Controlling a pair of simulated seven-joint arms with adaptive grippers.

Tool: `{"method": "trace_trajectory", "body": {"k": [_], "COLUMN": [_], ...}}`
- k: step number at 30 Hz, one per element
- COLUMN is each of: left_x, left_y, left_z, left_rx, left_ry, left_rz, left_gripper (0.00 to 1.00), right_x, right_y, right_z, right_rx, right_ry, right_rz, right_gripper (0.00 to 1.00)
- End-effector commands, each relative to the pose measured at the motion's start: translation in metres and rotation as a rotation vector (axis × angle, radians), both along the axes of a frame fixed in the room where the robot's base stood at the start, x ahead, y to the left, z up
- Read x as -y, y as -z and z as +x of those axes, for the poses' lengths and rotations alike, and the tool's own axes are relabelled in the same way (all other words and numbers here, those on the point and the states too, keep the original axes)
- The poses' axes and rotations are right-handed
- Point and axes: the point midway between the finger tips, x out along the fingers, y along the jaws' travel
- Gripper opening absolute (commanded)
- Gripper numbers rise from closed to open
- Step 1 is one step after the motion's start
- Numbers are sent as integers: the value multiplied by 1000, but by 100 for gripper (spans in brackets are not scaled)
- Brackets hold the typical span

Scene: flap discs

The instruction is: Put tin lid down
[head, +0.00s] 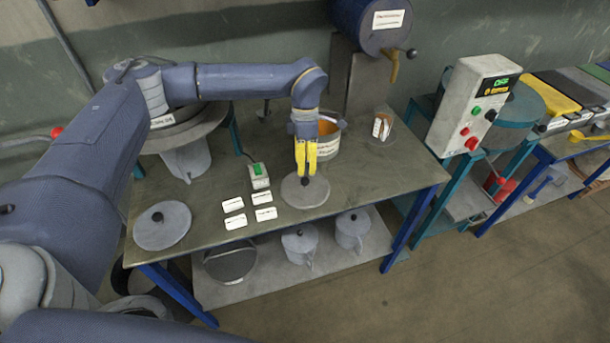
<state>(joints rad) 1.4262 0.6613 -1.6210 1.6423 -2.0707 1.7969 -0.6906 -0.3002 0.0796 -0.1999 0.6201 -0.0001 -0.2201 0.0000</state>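A round grey tin lid (293,195) with a dark knob lies flat at or just above the table top, near the table's front edge. My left gripper (305,173) points straight down over its middle, with its yellow fingers close together at the knob. The fingertips meet or nearly meet the knob, and I cannot tell whether they grip it. A second grey lid (176,228) with a dark knob lies at the table's front left corner. My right gripper is out of view.
An open tin with orange contents (328,148) stands just behind the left gripper. Several white labels (264,214) and a green-switched box (258,175) lie left of the lid. The table (375,180) is clear to the right. Grey pots (300,243) stand on the shelf below.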

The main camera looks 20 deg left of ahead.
Motion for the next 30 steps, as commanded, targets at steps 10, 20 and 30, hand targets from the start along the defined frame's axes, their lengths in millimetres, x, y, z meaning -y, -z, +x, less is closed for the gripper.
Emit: {"method": "trace_trajectory", "body": {"k": [10,20,30], "left_x": [-3,-3,-3], "left_y": [-45,-55,-55], "left_z": [9,10,10], "left_rx": [0,-1,-2], "left_ry": [1,1,1], "left_rz": [0,0,-1], "left_gripper": [33,33,33], "right_x": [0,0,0], "right_y": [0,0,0], "right_z": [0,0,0], "right_rx": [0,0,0], "right_ry": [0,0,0], "right_rz": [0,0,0], "right_gripper": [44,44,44]}}
